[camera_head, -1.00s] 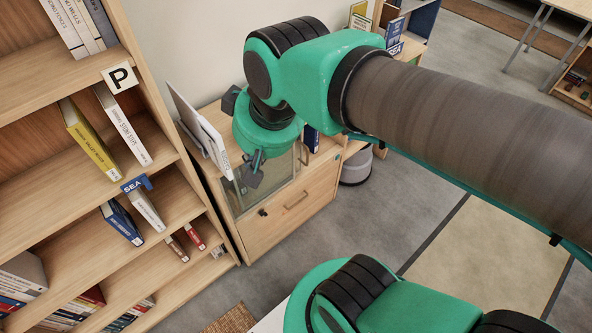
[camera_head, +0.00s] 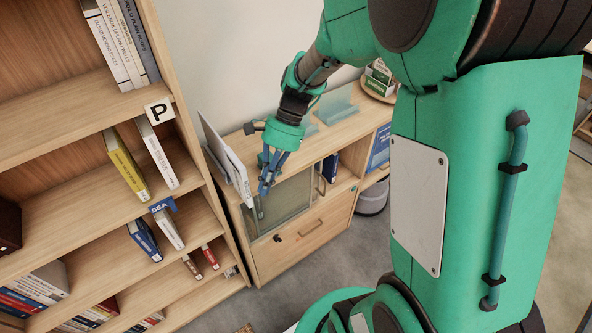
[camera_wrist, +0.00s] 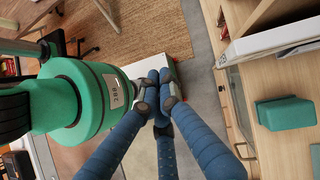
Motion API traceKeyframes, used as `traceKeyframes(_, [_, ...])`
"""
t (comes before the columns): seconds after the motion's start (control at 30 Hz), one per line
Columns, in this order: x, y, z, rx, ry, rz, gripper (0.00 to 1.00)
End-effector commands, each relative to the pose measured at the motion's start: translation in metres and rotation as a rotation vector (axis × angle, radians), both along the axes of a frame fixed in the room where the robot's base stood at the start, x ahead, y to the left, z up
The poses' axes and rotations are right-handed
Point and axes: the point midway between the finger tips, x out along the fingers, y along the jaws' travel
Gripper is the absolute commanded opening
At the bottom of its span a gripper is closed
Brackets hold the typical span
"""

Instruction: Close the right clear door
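The low wooden cabinet (camera_head: 345,135) has a clear pane (camera_head: 288,203) across the left part of its upper opening. An upright handle (camera_head: 320,184) stands at the pane's right edge. To its right the opening is uncovered, with a dark blue book (camera_head: 331,165) inside. I cannot tell whether two clear doors overlap there. My gripper (camera_head: 265,193) points down in front of the pane's left part, left of that handle. In the wrist view its blue fingers (camera_wrist: 160,100) meet at their tips with nothing seen between them. Contact with the pane is unclear.
A white panel-like object (camera_head: 227,160) stands on the cabinet's left end. A drawer (camera_head: 300,238) with a bar handle is below. A tall bookshelf (camera_head: 90,215) stands close on the left. A grey round bin (camera_head: 373,197) is at right. Clear floor lies in front.

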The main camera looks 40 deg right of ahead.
Motion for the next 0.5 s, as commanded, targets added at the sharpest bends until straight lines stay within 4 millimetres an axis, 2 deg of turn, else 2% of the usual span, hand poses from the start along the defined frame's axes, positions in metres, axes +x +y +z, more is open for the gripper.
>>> traceKeyframes(0.2, [0.018, -0.016, -0.035, 0.134, 0.193, -0.207, 0.0])
traceKeyframes(0.5, [0.033, -0.037, -0.089, 0.323, 0.458, -0.478, 0.0])
